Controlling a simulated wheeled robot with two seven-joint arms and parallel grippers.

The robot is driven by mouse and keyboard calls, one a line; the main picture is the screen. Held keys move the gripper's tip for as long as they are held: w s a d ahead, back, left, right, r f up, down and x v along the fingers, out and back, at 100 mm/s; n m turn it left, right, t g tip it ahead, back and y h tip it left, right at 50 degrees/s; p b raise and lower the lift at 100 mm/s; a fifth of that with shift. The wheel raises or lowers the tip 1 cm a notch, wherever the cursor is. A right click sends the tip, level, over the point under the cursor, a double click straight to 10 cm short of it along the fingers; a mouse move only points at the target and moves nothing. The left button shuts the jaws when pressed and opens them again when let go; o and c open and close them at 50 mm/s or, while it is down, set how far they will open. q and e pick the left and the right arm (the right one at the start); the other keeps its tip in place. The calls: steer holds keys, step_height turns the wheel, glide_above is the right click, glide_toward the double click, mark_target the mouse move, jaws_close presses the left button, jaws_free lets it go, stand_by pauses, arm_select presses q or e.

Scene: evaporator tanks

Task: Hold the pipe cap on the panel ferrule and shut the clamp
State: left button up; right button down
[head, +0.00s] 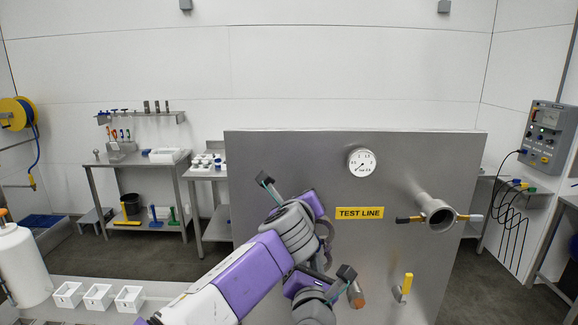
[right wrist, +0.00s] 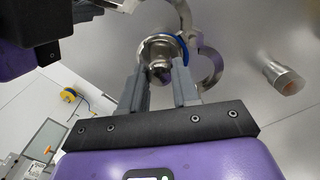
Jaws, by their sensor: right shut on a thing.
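The pipe cap (right wrist: 158,62), a shiny metal piece with a rounded knob, sits between the fingers of my right gripper (right wrist: 162,88), which is shut on it. A blue gasket edge (right wrist: 184,52) shows behind the cap, at the panel. The clamp (right wrist: 211,68) hangs open, its curved halves spread beside and above the cap. One curved half also shows in the head view (head: 329,231). My left gripper (head: 322,212) is close to the clamp in the head view; its fingertips are hidden. The ferrule is hidden behind the cap, so I cannot tell how fully they meet.
The grey panel (head: 420,165) bears a gauge (head: 362,162), a yellow TEST LINE label (head: 359,213), an open pipe fitting with handles (head: 438,213) and a yellow-handled valve (head: 406,284). A copper-coloured stub (head: 356,297) stands out close to my right gripper. White bins (head: 98,297) stand lower left.

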arm_select(q)
jaws_close()
